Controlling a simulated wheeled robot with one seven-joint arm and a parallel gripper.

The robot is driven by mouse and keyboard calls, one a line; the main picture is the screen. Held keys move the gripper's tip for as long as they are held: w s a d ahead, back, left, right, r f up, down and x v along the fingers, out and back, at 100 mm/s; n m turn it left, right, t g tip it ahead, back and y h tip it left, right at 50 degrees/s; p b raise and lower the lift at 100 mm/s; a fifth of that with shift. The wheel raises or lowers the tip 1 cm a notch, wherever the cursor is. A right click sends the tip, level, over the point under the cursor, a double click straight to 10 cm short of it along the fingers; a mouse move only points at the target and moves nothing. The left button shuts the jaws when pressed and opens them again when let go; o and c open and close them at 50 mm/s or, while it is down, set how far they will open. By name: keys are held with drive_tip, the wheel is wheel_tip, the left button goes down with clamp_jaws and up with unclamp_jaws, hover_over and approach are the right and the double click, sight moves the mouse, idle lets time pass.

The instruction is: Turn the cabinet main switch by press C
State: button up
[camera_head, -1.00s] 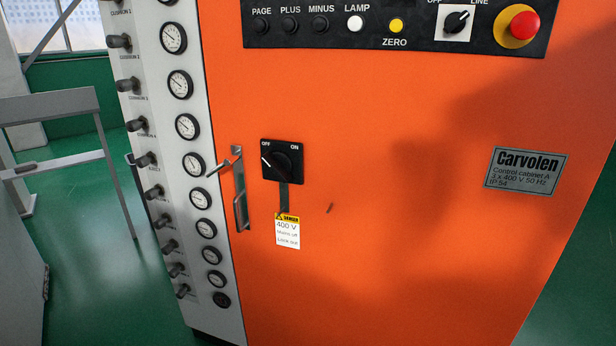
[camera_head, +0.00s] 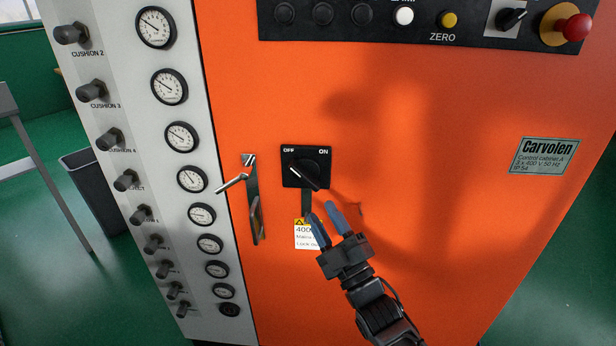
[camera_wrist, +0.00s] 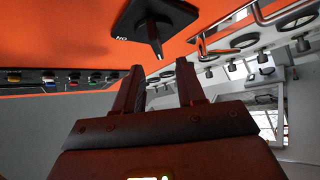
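The main switch (camera_head: 305,168) is a black square plate with OFF and ON marks on the orange cabinet (camera_head: 430,220). Its knob pointer is turned towards OFF. In the wrist view the switch (camera_wrist: 160,22) shows at the top, its knob sticking out beyond the fingertips. My gripper (camera_head: 324,220) is just below and slightly right of the switch, with its two blue-grey fingers spread apart and nothing between them. The fingers also show apart in the wrist view (camera_wrist: 160,75). It appears clear of the knob; the exact depth gap is hard to tell.
A metal door handle (camera_head: 254,205) with a protruding lever is left of the switch. A white DANGER 400 V tag (camera_head: 304,238) hangs below, partly hidden by a finger. The gauge panel (camera_head: 195,255) is at left, the black button panel (camera_head: 420,22) above.

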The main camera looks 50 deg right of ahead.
sight(309, 185)
drive_tip(key=x, duration=0.3)
drive_tip(key=p+x, duration=0.1)
drive_tip(key=x, duration=0.1)
drive_tip(key=p+x, duration=0.1)
drive_tip(key=x, duration=0.2)
drive_tip(key=shift+w+d+r, duration=0.15)
drive_tip(key=shift+d+r, duration=0.1)
drive_tip(key=shift+d, duration=0.15)
drive_tip(key=shift+c, duration=0.4)
clamp_jaws()
